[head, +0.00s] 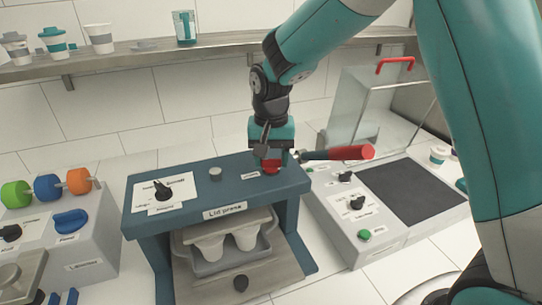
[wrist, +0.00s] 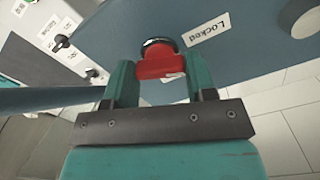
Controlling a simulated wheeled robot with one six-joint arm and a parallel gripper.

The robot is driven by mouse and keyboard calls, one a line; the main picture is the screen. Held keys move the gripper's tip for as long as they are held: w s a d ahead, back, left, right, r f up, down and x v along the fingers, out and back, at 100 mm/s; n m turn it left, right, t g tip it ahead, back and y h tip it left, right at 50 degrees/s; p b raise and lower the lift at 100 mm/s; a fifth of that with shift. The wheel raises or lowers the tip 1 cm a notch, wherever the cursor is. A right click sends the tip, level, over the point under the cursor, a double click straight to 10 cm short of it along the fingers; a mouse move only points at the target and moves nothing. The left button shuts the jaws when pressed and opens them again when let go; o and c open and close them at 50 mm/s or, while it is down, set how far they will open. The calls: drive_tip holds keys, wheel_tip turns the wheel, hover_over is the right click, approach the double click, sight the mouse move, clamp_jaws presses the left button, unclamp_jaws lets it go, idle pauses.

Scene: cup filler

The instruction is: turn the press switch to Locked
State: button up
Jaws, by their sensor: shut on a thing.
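The press switch is a red knob (head: 271,169) on the right part of the blue lid press top (head: 225,172). In the wrist view the red knob (wrist: 155,62) sits on a round dark base, between my two teal fingers. My gripper (head: 271,157) points down onto it from above and is shut on it; it also shows in the wrist view (wrist: 158,76). Part of the knob is hidden by my fingers in the head view.
A red-handled lever (head: 350,153) sticks out to the right of the switch. A black dial (head: 162,190) and a grey button (head: 215,173) are on the press top. Two white cups (head: 209,246) stand in the press below. A machine with a clear cover (head: 360,105) stands on the right.

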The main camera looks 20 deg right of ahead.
sight(271, 160)
drive_tip(key=shift+n, duration=2)
drive_tip(key=o, duration=0.9)
drive_tip(key=shift+o, duration=0.2)
drive_tip(key=shift+r, duration=0.1)
wheel_tip(271, 160, up, 17)
drive_tip(key=b, duration=0.2)
drive_tip(key=shift+r, duration=0.15)
drive_tip(key=shift+s+b, duration=0.1)
drive_tip(key=shift+b, duration=0.2)
drive_tip(key=s+a+f+n+y, duration=0.1)
drive_tip(key=s+f+n, duration=0.1)
drive_tip(key=s, duration=0.6)
drive_tip(key=s+a+f+n+y, duration=0.1)
drive_tip(key=s+a+f+n, duration=0.1)
drive_tip(key=s+f, duration=0.3)
drive_tip(key=s+a+f+n+y, duration=0.1)
drive_tip(key=s+f+n+y, duration=0.1)
drive_tip(key=s, duration=1.1)
drive_tip(key=shift+a+f+n+b, duration=0.3)
drive_tip(key=shift+a+f+n, duration=0.05)
drive_tip(key=shift+f+n, duration=0.4)
